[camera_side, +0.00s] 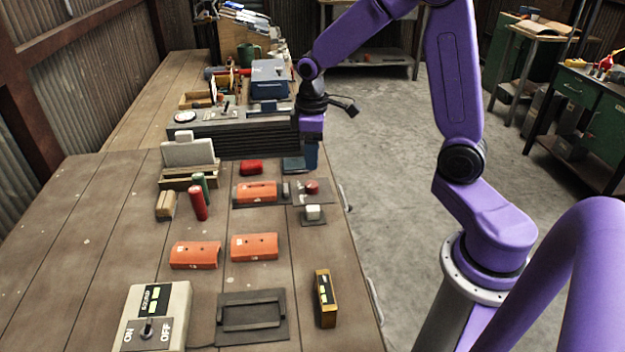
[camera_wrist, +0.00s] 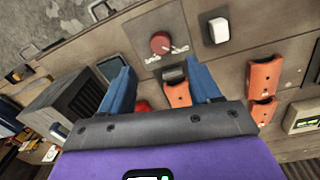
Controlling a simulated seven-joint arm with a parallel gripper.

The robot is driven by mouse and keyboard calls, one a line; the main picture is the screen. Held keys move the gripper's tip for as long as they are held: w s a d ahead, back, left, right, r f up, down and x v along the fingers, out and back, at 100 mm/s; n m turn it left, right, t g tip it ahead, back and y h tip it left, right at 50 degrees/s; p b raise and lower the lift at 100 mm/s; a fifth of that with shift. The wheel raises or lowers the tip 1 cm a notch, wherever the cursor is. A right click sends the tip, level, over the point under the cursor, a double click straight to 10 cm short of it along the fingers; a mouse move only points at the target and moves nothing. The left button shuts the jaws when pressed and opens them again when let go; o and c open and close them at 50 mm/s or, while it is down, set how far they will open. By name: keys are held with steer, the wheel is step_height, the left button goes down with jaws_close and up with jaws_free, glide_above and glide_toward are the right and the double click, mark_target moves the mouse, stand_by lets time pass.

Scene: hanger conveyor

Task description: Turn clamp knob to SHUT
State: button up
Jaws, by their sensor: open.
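The clamp knob (camera_side: 312,187) is a round red knob on a flat grey plate at the table's right side. In the wrist view the knob (camera_wrist: 160,43) sits ahead of my fingertips, roughly midway between them, with small white labels on the plate that I cannot read. An orange piece (camera_side: 256,193) sits in a dark fixture left of the knob plate; it partly shows between my fingers (camera_wrist: 177,95). My gripper (camera_side: 312,160) has blue fingers, open and empty, pointing down behind the knob and apart from it. The wrist view shows the spread fingers (camera_wrist: 157,68).
A white button (camera_side: 314,212) stands just in front of the knob. Two orange pieces (camera_side: 195,254) (camera_side: 254,246), red and green cylinders (camera_side: 197,204) and a yellow-black device (camera_side: 325,298) stand nearer. A dark ridged block (camera_side: 220,140) lies behind. An ON/OFF box (camera_side: 177,300) is front left.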

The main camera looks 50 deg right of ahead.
mark_target(312, 184)
step_height(312, 184, down, 9)
steer(key=shift+w+d+f, duration=0.1)
steer(key=shift+w+d, duration=0.05)
stand_by(0.4)
steer(key=c, duration=1.1)
